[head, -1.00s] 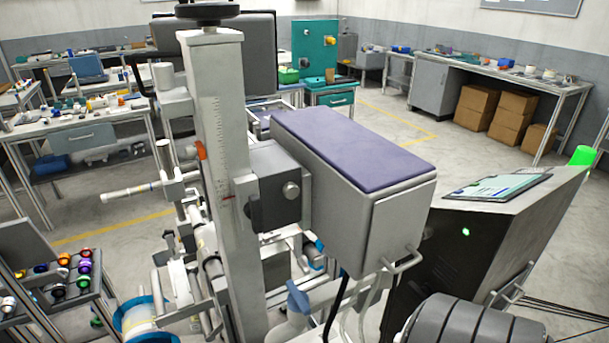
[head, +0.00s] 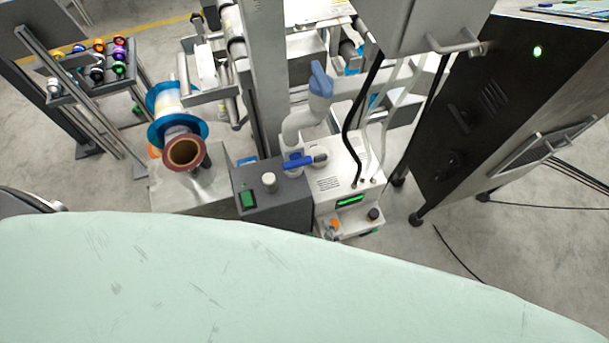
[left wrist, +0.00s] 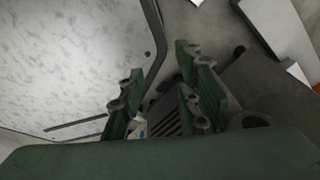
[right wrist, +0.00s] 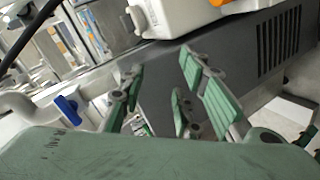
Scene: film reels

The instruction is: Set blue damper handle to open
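The blue damper handle (head: 303,160) is a lever with a dark end, lying roughly crosswise on a white pipe (head: 297,130) beside a white box unit, in the head view. A blue part, likely the handle, shows in the right wrist view (right wrist: 67,108) at the left, on a white pipe. My right gripper (right wrist: 160,95) is open and empty, with its fingers apart and clear of the blue part. My left gripper (left wrist: 158,95) is open and empty. The head view shows no fingertips of either gripper.
A white box unit (head: 345,175) with a green display stands right of a dark box (head: 272,205) with a green switch. A blue-flanged reel (head: 165,105) is at the left. A dark cabinet (head: 500,110) stands at the right.

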